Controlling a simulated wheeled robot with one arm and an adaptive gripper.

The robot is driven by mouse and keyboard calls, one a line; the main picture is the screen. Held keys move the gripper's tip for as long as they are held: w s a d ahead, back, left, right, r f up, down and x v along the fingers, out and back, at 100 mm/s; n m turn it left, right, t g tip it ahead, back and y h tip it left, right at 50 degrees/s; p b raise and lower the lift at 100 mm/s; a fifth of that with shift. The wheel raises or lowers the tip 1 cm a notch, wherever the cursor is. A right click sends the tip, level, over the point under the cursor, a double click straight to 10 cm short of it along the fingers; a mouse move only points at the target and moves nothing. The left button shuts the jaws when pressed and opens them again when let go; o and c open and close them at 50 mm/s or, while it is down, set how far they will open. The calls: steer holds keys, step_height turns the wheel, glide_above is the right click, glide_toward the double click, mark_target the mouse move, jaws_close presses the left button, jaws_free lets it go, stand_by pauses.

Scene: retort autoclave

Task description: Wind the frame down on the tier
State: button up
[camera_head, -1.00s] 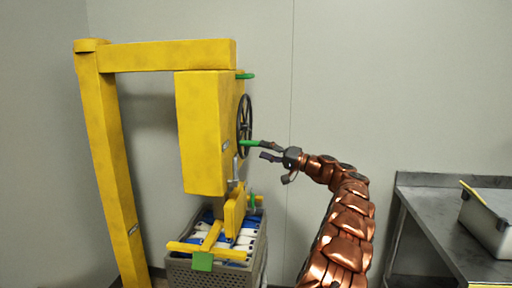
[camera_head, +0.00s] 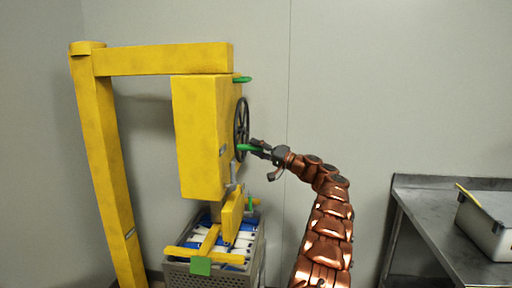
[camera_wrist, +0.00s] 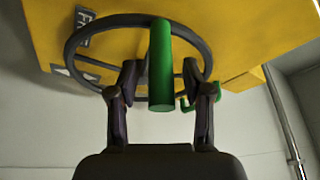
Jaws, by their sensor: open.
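The yellow hoist (camera_head: 198,130) stands on a yellow post. A black handwheel (camera_head: 242,128) with a green handle (camera_head: 249,147) is on its right side. The wheel (camera_wrist: 86,49) and handle (camera_wrist: 161,75) also show in the wrist view. My gripper (camera_head: 258,147) is at the handle. In the wrist view its open fingers (camera_wrist: 160,82) stand on either side of the handle, with gaps visible. The yellow frame (camera_head: 211,238) hangs below the hoist, over the grey crate (camera_head: 193,280) of blue and white packs. Whether the frame touches the packs cannot be told.
A second green handle (camera_head: 242,79) sits at the top of the hoist. A green tab (camera_head: 200,266) is at the crate's front. A steel table (camera_head: 428,218) with a metal box (camera_head: 484,228) stands at the right. The wall behind is bare.

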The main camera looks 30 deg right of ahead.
steer(key=shift+w+a, duration=0.1)
steer(key=shift+w, duration=0.05)
steer(key=shift+c, duration=0.5)
jaws_close()
